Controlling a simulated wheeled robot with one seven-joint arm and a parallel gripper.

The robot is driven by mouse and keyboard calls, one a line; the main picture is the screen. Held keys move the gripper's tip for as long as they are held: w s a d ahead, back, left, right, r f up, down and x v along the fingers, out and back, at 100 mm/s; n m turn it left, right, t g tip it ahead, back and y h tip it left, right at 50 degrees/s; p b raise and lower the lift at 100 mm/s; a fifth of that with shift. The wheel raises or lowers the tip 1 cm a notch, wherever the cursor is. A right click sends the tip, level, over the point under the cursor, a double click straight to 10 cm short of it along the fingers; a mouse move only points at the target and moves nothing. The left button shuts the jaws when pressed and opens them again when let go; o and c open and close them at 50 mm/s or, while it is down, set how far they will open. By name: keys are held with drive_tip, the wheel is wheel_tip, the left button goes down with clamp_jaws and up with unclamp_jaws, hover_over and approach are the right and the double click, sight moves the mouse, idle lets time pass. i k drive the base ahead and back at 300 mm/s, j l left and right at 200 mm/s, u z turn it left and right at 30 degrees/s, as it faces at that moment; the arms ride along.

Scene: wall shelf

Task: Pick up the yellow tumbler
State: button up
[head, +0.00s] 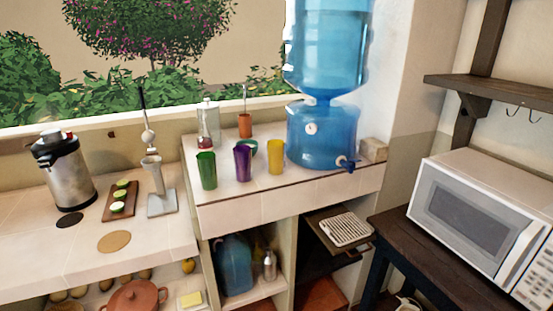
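The yellow tumbler (276,157) stands upright on the raised tiled counter (300,190), near its front edge. A purple tumbler (242,162) stands to its left, and a green tumbler (206,170) stands farther left. The blue water dispenser (322,140) is close to the right of the yellow tumbler. My gripper is not in view.
A green cup (253,146) sits just behind the purple tumbler. A glass bottle (209,122) and a small terracotta pot (245,125) stand at the back. A microwave (470,220) sits on a dark table at right, below a wooden shelf (500,90). Counter front is clear.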

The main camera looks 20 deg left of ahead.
sight(275, 147)
drive_tip(key=i+j+u, duration=0.85)
drive_tip(key=i+u, duration=0.15)
drive_tip(key=i, duration=0.05)
